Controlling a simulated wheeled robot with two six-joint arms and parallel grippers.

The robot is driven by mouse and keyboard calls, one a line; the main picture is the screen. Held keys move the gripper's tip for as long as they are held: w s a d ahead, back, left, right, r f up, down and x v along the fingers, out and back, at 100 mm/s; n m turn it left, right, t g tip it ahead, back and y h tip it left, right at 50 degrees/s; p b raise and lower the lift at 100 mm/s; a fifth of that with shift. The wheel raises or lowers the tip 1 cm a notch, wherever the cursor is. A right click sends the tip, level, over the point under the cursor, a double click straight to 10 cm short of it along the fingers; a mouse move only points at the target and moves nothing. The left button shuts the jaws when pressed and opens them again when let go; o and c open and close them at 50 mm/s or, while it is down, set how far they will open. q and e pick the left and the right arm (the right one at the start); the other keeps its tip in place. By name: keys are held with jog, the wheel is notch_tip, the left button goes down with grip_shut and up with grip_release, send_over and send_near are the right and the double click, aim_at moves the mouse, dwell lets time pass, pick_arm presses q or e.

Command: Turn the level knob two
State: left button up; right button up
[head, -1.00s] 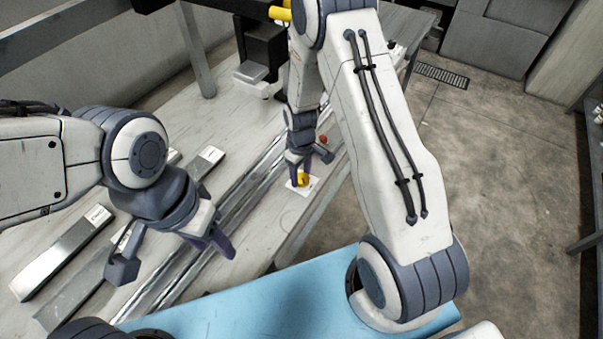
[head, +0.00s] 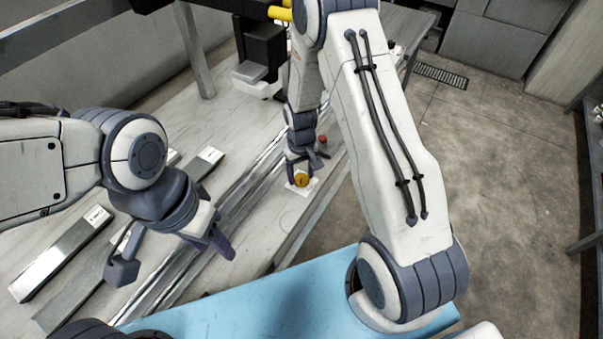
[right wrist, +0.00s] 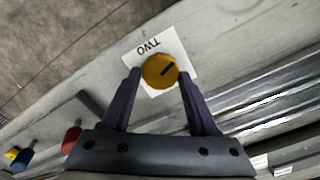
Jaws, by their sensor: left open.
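The level knob two is a round yellow knob (head: 302,180) with a dark slot line, on a white plate (right wrist: 190,66) near the bench's right edge. In the right wrist view the knob (right wrist: 159,71) sits between the fingertips, and the plate's "TWO" label reads upside down. My right gripper (right wrist: 159,75) is open, its fingers on either side of the knob; any contact is too fine to tell. In the head view my right gripper (head: 304,170) is just above and behind the knob. My left gripper (head: 172,262) is open and empty, above the bench's left part.
A red knob (right wrist: 72,138) and a blue-and-yellow part (right wrist: 18,158) lie further along the bench edge. Long metal rails (head: 235,205) run beside the knob. Metal bars (head: 62,252) lie at left.

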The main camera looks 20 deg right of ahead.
aim_at(300, 177)
jog(key=shift+o, duration=0.8)
notch_tip(300, 177, up, 10)
jog(key=b, duration=0.1)
jog(key=shift+r, duration=0.25)
jog(key=s+a+r+n, duration=0.2)
jog(key=s+a+r, duration=0.4)
jog(key=a, duration=0.2)
jog(key=s+a+r+n, duration=0.2)
jog(key=s+a+r, duration=0.1)
jog(key=s, duration=0.6)
jog(key=s+a+r+n+y, duration=0.1)
jog(key=s+r, duration=0.3)
jog(key=s, duration=0.5)
jog(key=shift+s+a+n, duration=0.25)
jog(key=shift+a+n, duration=0.65)
